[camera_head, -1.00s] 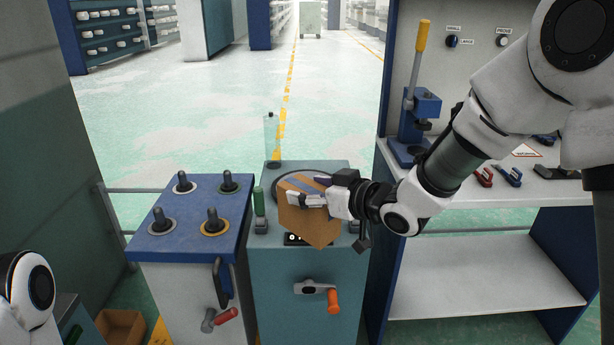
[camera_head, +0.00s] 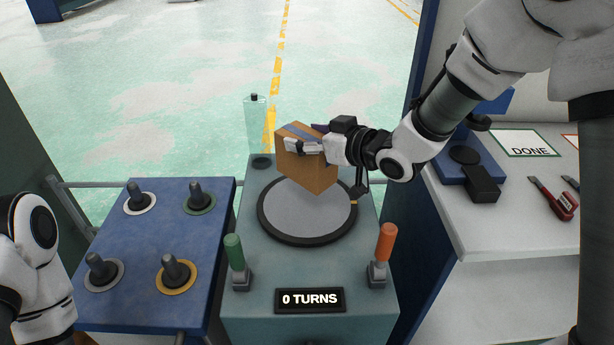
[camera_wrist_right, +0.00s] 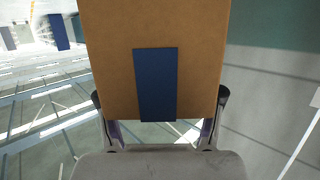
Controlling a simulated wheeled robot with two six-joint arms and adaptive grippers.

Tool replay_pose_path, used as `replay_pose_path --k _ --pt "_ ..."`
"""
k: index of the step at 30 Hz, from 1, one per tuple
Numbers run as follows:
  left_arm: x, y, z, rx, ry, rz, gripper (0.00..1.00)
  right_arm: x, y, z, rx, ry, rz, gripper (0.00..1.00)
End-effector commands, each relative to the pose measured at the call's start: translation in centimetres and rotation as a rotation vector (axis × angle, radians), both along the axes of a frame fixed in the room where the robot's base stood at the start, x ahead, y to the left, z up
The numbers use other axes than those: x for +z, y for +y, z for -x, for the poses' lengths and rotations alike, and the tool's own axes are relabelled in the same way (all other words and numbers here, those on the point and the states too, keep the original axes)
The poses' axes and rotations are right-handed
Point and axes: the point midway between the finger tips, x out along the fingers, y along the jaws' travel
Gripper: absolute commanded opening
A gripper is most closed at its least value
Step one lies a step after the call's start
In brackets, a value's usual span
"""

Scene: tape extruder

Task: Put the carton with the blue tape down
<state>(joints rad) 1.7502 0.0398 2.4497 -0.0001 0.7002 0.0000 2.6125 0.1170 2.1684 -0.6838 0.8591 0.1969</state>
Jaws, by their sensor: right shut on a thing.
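The brown carton (camera_head: 306,176) has a strip of blue tape across its top in the head view. My right gripper (camera_head: 304,147) is shut on it and holds it tilted, a corner pointing down, over the grey round turntable (camera_head: 302,217). The carton seems clear of the disc, but the gap is hard to judge. In the right wrist view the carton (camera_wrist_right: 200,50) sits between the two fingers, its blue tape (camera_wrist_right: 155,85) facing the camera. Of my left arm only a white joint shows at the left edge; its gripper is out of view.
The teal machine has a green handle (camera_head: 235,252), an orange handle (camera_head: 385,242) and a "0 TURNS" display (camera_head: 309,300). A blue stand (camera_head: 150,240) with several dark knobs is at left. A white bench (camera_head: 480,225) with a DONE sign (camera_head: 525,143) is at right.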

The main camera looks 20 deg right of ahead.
Motion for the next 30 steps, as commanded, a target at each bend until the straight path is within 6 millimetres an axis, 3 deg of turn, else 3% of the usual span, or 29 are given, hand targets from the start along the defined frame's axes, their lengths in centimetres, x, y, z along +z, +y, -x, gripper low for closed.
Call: replay_pose_path --k 1,3,12,24,25,26,27,30 --pt "-0.6 0.0 0.1 0.000 0.002 0.000 0.40 -1.6 0.0 0.0 -0.001 0.003 -0.002 0.09" --pt "-0.9 0.0 0.1 0.000 0.002 0.000 0.40 -3.0 0.0 0.0 -0.001 0.002 -0.001 0.09" --pt "-1.9 0.0 0.0 0.000 0.001 0.000 0.40 -7.4 0.0 0.0 -0.001 0.001 -0.002 0.09" --pt "-2.1 0.0 0.0 0.000 0.001 0.000 0.40 -8.0 0.0 0.0 -0.001 -0.002 0.000 0.09" --pt "-2.0 0.0 0.0 0.000 0.001 0.000 0.40 -8.0 0.0 0.0 -0.001 0.000 0.000 0.77" --pt "-2.0 0.0 0.0 0.000 0.001 0.000 0.40 -8.0 0.0 0.0 -0.001 0.000 0.000 0.87" --pt "-2.0 0.0 0.0 0.000 0.001 0.000 0.40 -8.0 0.0 0.0 -0.001 0.000 0.000 0.91" --pt "-2.0 0.0 0.0 0.000 0.001 0.000 0.40 -8.0 0.0 0.0 -0.001 0.000 0.000 0.91"
